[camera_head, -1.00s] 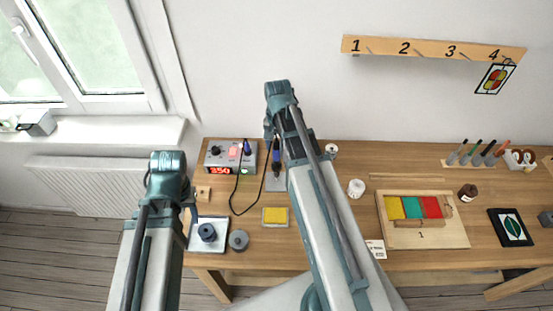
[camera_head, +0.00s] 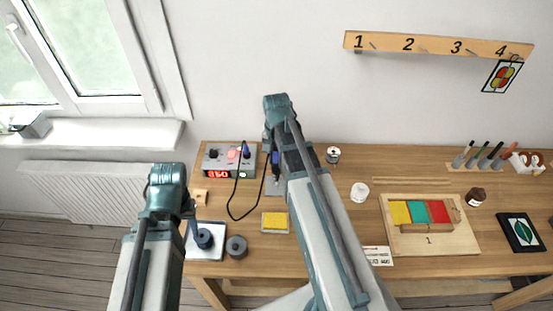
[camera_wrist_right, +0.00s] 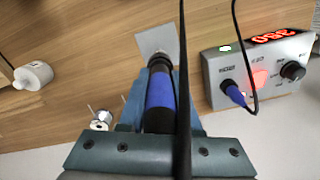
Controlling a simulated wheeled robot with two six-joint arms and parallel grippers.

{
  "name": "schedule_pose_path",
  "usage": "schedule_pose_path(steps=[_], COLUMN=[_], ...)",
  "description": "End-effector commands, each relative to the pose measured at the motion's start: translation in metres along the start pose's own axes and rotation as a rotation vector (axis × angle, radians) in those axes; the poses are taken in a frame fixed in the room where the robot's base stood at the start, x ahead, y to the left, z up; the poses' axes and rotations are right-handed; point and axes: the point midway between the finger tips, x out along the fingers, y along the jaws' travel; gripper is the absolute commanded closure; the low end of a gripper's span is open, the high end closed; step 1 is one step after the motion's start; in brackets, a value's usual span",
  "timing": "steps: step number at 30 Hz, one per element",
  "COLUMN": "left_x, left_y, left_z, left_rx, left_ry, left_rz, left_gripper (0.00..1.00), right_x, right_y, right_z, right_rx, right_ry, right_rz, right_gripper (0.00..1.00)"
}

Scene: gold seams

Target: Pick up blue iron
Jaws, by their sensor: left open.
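The blue iron (camera_head: 275,158) stands tip-down over a grey metal plate (camera_head: 273,187) beside the control box, with a dark cable. In the right wrist view its blue and black handle (camera_wrist_right: 160,100) lies between my right gripper's fingers (camera_wrist_right: 160,112), which appear to press it from both sides. In the head view the right gripper (camera_head: 276,150) is partly hidden by its own arm.
The control box (camera_head: 229,158) with red digits stands left of the iron; its black cable (camera_head: 230,205) loops over the table. A yellow sponge (camera_head: 275,222), a dark round piece (camera_head: 236,247), a white jar (camera_head: 359,193) and a wooden board with coloured panes (camera_head: 430,245) lie around.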

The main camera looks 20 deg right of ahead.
Motion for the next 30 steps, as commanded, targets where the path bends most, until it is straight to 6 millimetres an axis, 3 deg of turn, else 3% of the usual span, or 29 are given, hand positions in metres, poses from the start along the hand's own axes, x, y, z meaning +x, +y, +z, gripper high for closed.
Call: schedule_pose_path(steps=[1, 5, 20, 30], left_x=[0.000, 0.000, -0.002, -0.021], left_y=[0.000, 0.000, 0.000, -0.002], left_z=[0.000, 0.000, 0.000, 0.001], left_rx=[0.000, 0.000, 0.000, 0.001], left_ry=[0.000, 0.000, 0.000, 0.000], left_rz=[0.000, 0.000, 0.000, 0.000], left_gripper=[0.50, 0.50, 0.50, 0.50], right_x=[0.000, 0.000, -0.002, -0.021], right_y=[0.000, 0.000, 0.000, 0.000], right_z=[0.000, 0.000, 0.000, 0.000], right_rx=[0.000, 0.000, 0.000, 0.000], right_ry=[0.000, 0.000, 0.000, 0.000], right_rz=[0.000, 0.000, 0.000, 0.000], right_gripper=[0.79, 1.00, 1.00, 1.00])
